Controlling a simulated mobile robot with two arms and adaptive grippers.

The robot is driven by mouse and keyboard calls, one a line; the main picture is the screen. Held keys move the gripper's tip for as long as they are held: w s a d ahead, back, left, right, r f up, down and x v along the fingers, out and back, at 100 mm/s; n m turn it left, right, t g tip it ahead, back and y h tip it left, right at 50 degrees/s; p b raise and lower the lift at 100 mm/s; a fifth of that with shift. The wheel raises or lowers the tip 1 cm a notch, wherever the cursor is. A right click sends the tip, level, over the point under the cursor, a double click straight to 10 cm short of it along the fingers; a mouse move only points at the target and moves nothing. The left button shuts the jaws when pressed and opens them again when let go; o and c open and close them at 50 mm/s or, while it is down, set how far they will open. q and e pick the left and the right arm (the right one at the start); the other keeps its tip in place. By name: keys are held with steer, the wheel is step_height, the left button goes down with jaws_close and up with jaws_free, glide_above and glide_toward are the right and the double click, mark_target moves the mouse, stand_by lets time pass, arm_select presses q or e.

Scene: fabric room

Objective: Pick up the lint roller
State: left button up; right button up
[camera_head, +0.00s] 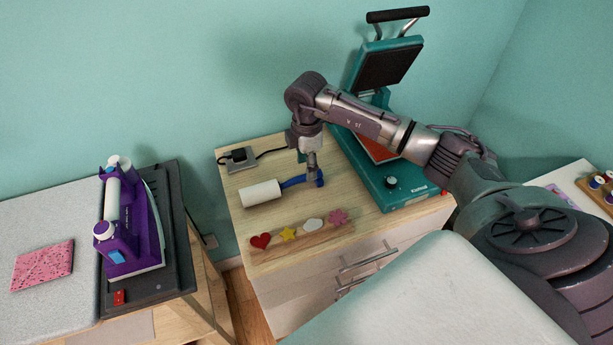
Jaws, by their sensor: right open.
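The lint roller lies on top of the wooden cabinet, with a white roll (261,193) at its left end and a blue handle (294,182) at its right. My right gripper (312,178) points down at the handle's right part, from above. The gripper is open, and its fingers look small and partly cover the handle. I cannot tell whether the fingers touch the handle. My left gripper does not show.
A teal heat press (392,190) stands close to the right of the roller. A strip with a heart, star and other shapes (300,236) lies in front. A small grey device (238,157) with a cable sits behind. A purple iron (128,225) stands on the left table.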

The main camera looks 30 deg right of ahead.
mark_target(299, 182)
steer(key=shift+s+a+f, duration=0.1)
steer(key=shift+s+f, duration=0.05)
steer(key=shift+f, duration=1.7)
jaws_close()
